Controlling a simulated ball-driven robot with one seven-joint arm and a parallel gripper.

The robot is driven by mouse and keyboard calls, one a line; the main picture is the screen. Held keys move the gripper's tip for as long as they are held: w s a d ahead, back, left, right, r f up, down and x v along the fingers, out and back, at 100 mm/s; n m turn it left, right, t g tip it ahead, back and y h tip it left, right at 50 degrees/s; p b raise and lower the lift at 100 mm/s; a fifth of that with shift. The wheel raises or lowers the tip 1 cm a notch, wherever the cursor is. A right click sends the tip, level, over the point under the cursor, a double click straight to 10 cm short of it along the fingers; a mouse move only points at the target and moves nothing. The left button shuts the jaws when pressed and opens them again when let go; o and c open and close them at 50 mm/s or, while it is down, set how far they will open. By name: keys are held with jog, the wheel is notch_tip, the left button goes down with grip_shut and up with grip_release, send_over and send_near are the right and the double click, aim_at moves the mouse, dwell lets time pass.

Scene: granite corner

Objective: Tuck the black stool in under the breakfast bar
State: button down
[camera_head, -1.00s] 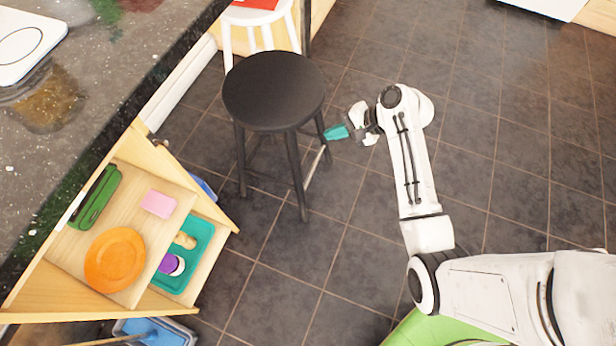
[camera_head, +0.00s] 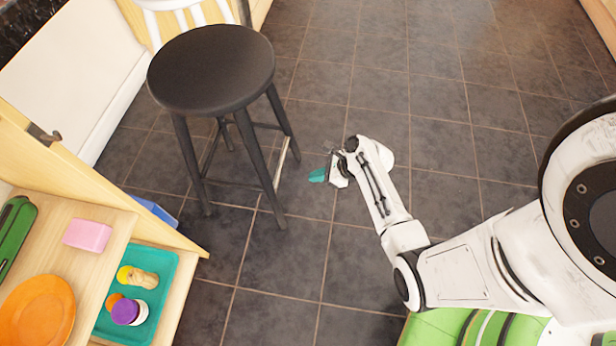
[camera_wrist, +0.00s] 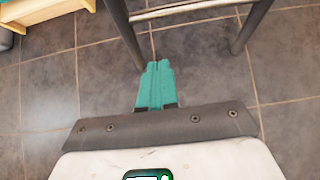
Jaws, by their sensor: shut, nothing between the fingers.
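The black stool (camera_head: 211,69) stands upright on the tiled floor, left of centre in the head view. It has a round seat, dark legs and a pale metal footrest bar on its right side. In the wrist view its legs (camera_wrist: 245,27) and the footrest bar (camera_wrist: 180,9) show at the top. My gripper (camera_head: 318,175) is shut and empty, its teal fingers low and to the right of the stool, apart from the legs. The fingers also show in the wrist view (camera_wrist: 155,85), pointing toward the stool. The breakfast bar (camera_head: 14,22) shows only as a dark speckled corner at the upper left.
A white stool (camera_head: 172,6) stands just behind the black one. An open wooden cabinet (camera_head: 60,225) at the left holds an orange plate (camera_head: 38,312), a pink block (camera_head: 88,234) and a teal tray (camera_head: 158,275).

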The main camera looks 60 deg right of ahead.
jog(key=w+a+f+b, duration=0.3)
jog(key=w+f+b, duration=0.2)
jog(key=w, duration=0.4)
jog(key=shift+a+f+b, duration=0.15)
jog(key=shift+f+b, duration=0.15)
jog(key=shift+b, duration=0.1)
jog(key=shift+w, duration=0.1)
